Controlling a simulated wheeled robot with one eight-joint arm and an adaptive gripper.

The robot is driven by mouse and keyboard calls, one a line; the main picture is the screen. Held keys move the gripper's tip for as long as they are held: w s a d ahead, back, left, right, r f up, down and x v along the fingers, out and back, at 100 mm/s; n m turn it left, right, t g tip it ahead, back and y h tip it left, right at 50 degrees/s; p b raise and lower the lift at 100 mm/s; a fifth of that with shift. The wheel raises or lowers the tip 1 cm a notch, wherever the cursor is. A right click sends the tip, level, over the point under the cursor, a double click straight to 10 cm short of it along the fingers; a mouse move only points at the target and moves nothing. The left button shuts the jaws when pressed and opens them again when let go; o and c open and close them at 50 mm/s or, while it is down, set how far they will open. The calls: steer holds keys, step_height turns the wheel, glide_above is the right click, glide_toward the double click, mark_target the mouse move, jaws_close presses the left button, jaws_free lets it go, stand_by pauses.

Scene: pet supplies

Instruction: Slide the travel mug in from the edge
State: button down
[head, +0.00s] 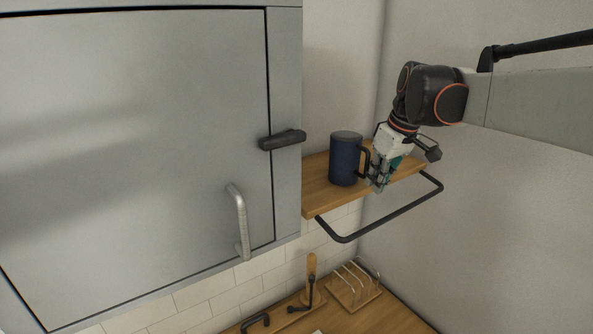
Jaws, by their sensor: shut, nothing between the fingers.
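The travel mug (343,160) is dark blue with a grey rim and a black handle on its right side. It stands upright on a small wooden shelf (322,200), close to the shelf's front edge. My gripper (377,186) is shut and empty, pointing down just right of the mug, by its handle. The fingers overlap the handle area in the picture, and I cannot tell whether they touch it. Part of the shelf behind the mug and gripper is hidden.
A black rail (388,219) runs around the shelf's front. A grey cabinet (130,150) with a metal handle (239,222) stands at the left. A wall is close behind the shelf.

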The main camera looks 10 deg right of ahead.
mark_target(351, 165)
steer(key=w+a, duration=0.1)
steer(key=w, duration=0.1)
steer(key=w+a, duration=0.1)
steer(key=w, duration=0.2)
steer(key=w+a+b, duration=0.1)
steer(key=w, duration=0.2)
steer(key=shift+w+a, duration=0.2)
steer(key=shift+a, duration=0.05)
